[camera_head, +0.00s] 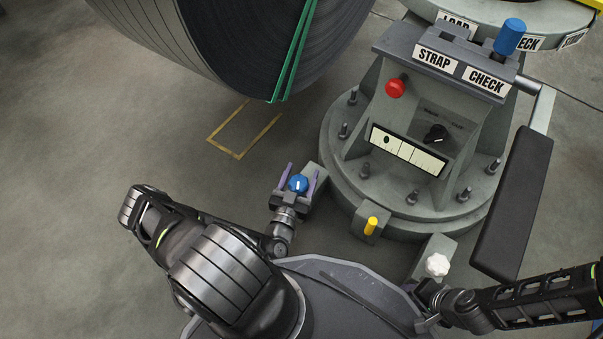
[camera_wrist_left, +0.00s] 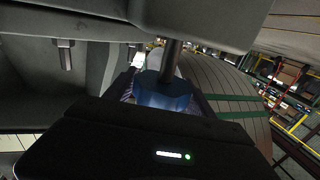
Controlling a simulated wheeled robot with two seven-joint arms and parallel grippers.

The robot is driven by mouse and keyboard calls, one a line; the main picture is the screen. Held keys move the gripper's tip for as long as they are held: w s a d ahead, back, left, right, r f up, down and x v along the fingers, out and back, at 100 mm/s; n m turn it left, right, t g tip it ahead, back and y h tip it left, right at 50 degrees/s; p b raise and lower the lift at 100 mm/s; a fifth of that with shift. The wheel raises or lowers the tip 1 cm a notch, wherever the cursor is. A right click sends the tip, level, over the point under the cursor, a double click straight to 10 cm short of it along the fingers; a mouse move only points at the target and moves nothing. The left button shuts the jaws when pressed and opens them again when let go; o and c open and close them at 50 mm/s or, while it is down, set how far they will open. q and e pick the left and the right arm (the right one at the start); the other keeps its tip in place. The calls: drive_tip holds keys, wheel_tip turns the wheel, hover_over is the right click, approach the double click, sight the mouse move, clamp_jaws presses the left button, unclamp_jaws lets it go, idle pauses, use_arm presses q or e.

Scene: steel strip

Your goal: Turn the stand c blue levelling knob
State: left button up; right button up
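A blue knob (camera_head: 298,184) with a white mark sits at the small grey block left of the round pedestal base. It also shows in the left wrist view (camera_wrist_left: 163,93), on a dark shaft running up to a grey part. My left gripper (camera_head: 301,178) has one purple finger on each side of this knob. A narrow gap shows beside the knob in the head view, so the fingers look open around it; contact is hard to judge. My right gripper (camera_head: 428,322) is low at the right, near a white knob (camera_head: 437,265); its fingers are unclear.
A big steel coil (camera_head: 240,45) is behind. Floor at left is clear.

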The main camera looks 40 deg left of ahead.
sight(307, 184)
use_arm(q)
drive_tip(key=c, duration=1)
drive_tip(key=shift+c, duration=0.2)
drive_tip(key=shift+m+h, duration=0.4)
drive_tip(key=shift+h, duration=0.2)
drive_tip(key=m+h, duration=0.2)
drive_tip(key=h, duration=0.1)
drive_tip(key=m+h, duration=0.1)
drive_tip(key=h, duration=0.1)
drive_tip(key=shift+w+d+t, duration=0.1)
drive_tip(key=shift+d+t, duration=0.25)
drive_tip(key=shift+t, duration=0.05)
drive_tip(key=m+h, duration=0.2)
drive_tip(key=h, duration=0.1)
drive_tip(key=d+m+g+h, duration=0.1)
drive_tip(key=m+h, duration=0.2)
drive_tip(key=h, duration=0.1)
drive_tip(key=shift+g, duration=0.3)
drive_tip(key=m+g+h, duration=0.1)
drive_tip(key=h, duration=0.1)
drive_tip(key=m+g+h, duration=0.2)
drive_tip(key=s+m+g+h, duration=0.1)
drive_tip(key=shift+d+f+h, duration=0.1)
drive_tip(key=shift+d+h, duration=0.3)
drive_tip(key=shift+s+d+m+g+h, duration=0.2)
drive_tip(key=shift+m+g+h, duration=0.6)
drive_tip(key=shift+m+g, duration=0.4)
drive_tip(key=shift+s+d+m+g+h, duration=0.15)
drive_tip(key=shift+m+g+h, duration=0.7)
drive_tip(key=shift+g, duration=0.65)
